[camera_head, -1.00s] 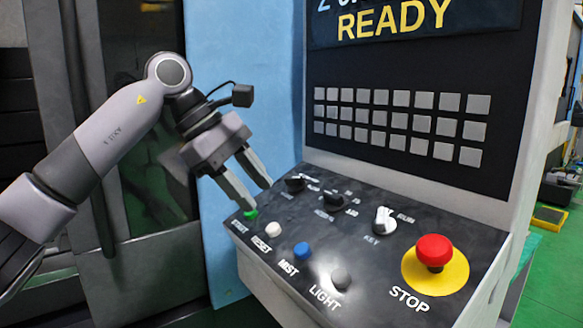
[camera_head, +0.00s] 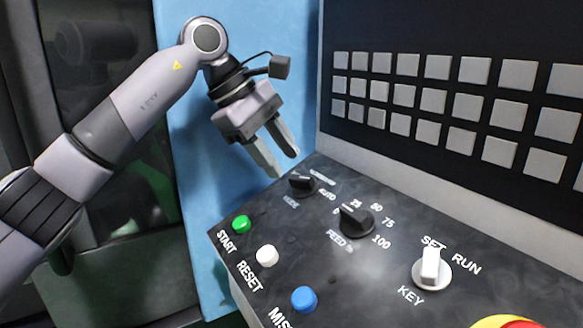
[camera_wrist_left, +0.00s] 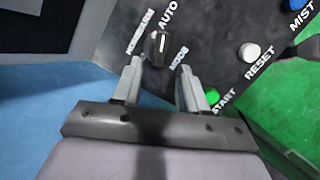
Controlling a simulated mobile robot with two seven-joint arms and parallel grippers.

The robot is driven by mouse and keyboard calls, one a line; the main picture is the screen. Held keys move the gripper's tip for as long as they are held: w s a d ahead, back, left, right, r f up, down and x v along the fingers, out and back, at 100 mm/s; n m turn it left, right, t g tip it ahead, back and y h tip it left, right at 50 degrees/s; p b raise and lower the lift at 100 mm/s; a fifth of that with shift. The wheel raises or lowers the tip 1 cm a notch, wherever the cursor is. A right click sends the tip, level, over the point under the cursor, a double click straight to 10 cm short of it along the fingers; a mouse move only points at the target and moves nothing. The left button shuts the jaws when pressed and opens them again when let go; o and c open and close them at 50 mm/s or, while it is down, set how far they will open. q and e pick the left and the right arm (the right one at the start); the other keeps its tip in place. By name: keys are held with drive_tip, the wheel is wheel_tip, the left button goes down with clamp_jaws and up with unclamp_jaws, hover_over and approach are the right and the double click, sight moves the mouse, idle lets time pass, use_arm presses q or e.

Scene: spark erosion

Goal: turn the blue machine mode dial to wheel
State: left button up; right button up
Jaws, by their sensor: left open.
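The mode dial (camera_head: 303,185) is a black knob at the far left corner of the control panel. In the left wrist view the dial (camera_wrist_left: 156,46) has a white mark that appears to point towards the AUTO label; another label beside it is hard to read, and I cannot make out a wheel label. My left gripper (camera_head: 287,165) is open and empty, just above and behind the dial in the head view. In the left wrist view my left gripper (camera_wrist_left: 158,68) has its fingertips either side of the dial's near edge, apparently short of it. My right gripper is not in view.
The dark panel (camera_head: 320,265) also carries a feed dial (camera_head: 356,221), a key switch (camera_head: 431,270), and green START (camera_head: 241,224), white RESET (camera_head: 267,256) and blue (camera_head: 303,299) buttons. A red stop button (camera_head: 507,321) is at the bottom right. A keypad wall (camera_head: 400,150) rises behind.

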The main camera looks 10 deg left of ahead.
sight(294, 177)
use_arm(q)
drive_tip(key=shift+x, duration=2)
clamp_jaws()
